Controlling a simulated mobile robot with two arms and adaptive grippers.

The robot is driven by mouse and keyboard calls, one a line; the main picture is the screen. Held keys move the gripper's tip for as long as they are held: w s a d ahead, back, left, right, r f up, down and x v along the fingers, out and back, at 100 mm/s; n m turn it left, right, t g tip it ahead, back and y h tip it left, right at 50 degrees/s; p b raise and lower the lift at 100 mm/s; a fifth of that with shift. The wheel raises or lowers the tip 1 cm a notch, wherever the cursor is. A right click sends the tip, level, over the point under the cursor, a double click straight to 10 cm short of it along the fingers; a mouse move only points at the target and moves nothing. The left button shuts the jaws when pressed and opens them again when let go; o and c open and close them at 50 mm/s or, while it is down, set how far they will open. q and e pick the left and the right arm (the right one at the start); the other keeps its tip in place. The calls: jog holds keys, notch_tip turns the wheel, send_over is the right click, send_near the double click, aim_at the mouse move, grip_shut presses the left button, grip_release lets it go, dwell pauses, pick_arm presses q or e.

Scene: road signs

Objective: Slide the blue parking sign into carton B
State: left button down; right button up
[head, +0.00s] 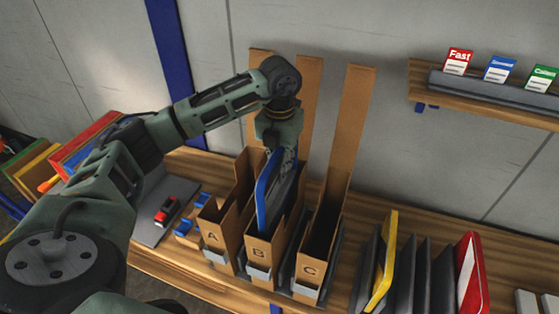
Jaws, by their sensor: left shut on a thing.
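The blue parking sign (264,197) is upright, with its lower part inside carton B (258,251), the middle of three tall brown cartons. Its upper part stands above the carton's front wall. My left gripper (283,155) points down from above and is shut on the sign's upper edge. The fingertips are partly hidden by the sign and the gripper body. Whether the sign touches the carton floor cannot be seen. My right gripper is not in view.
Carton A (213,235) stands to the left and carton C (311,268), which looks empty, to the right. A rack with a yellow-edged sign (384,262) and a red-and-white sign (470,275) is at right. A shelf (485,97) with small cards hangs on the wall.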

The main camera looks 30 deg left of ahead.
pick_arm(q)
notch_tip(320, 180, down, 16)
jog(key=b, duration=1)
jog(key=shift+b, duration=0.4)
jog(key=shift+f+b, duration=0.65)
jog(key=shift+f, duration=0.6)
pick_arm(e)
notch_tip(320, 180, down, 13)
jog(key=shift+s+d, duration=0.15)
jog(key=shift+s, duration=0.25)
pick_arm(q)
jog(key=shift+f+b, duration=0.65)
jog(key=shift+f, duration=0.05)
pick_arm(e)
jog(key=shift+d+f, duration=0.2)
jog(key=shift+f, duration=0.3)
pick_arm(q)
jog(key=c, duration=1.6)
grip_release()
jog(key=shift+o, duration=0.2)
jog(key=shift+s, duration=0.1)
